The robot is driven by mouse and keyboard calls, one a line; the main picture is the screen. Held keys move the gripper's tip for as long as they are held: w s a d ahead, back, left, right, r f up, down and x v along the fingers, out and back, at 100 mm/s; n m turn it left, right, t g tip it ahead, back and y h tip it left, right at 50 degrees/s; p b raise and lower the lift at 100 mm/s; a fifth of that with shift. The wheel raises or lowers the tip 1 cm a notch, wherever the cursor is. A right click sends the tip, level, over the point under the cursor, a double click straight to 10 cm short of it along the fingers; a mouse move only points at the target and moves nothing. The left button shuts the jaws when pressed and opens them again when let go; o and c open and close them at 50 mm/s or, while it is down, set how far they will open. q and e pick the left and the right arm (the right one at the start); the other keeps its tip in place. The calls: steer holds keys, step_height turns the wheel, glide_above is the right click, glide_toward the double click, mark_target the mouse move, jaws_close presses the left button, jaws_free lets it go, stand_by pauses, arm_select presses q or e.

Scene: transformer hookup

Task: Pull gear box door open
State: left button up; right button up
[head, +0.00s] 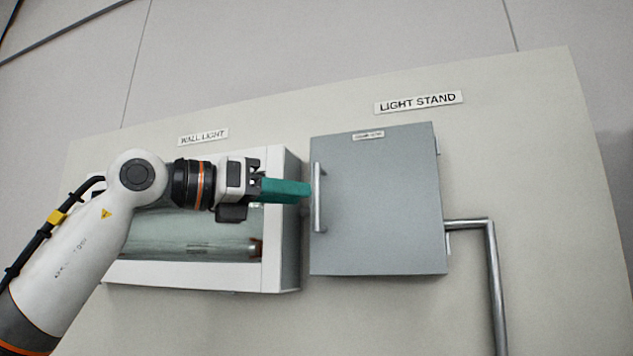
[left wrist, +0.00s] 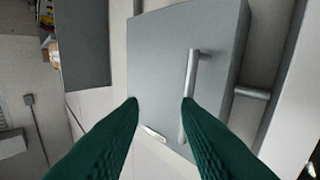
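The gear box is a grey box on the wall panel, and its flat door (head: 385,205) looks shut in the head view. A vertical silver bar handle (head: 319,198) is on the door's left side. My left gripper (head: 308,191) has green fingers and points right, with its tips at or close beside the handle. In the left wrist view the two fingers (left wrist: 160,100) are spread apart. The handle (left wrist: 192,75) shows at the right fingertip, which overlaps its lower part; I cannot tell whether they touch. The door (left wrist: 165,60) fills the middle there. My right gripper is not in view.
A white-framed wall light box (head: 281,220) is left of the gear box, behind my left arm. A metal pipe (head: 492,260) leaves the gear box's right side and bends down. A "LIGHT STAND" label (head: 419,102) is above. The panel below the gear box is bare.

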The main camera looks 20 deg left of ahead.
arm_select(q)
steer(key=s+a+r+t+y, duration=0.1)
steer(key=s+a+r+y, duration=0.1)
steer(key=s+a+r, duration=0.15)
steer(key=n+p, duration=0.1)
steer(key=p, duration=0.3)
glide_above(317, 224)
steer(key=shift+s+a+f, duration=0.1)
steer(key=shift+a, duration=0.3)
steer(key=shift+w+d+f+p, duration=0.15)
steer(key=shift+w+d+p, duration=0.2)
steer(key=shift+w, duration=0.1)
jaws_close()
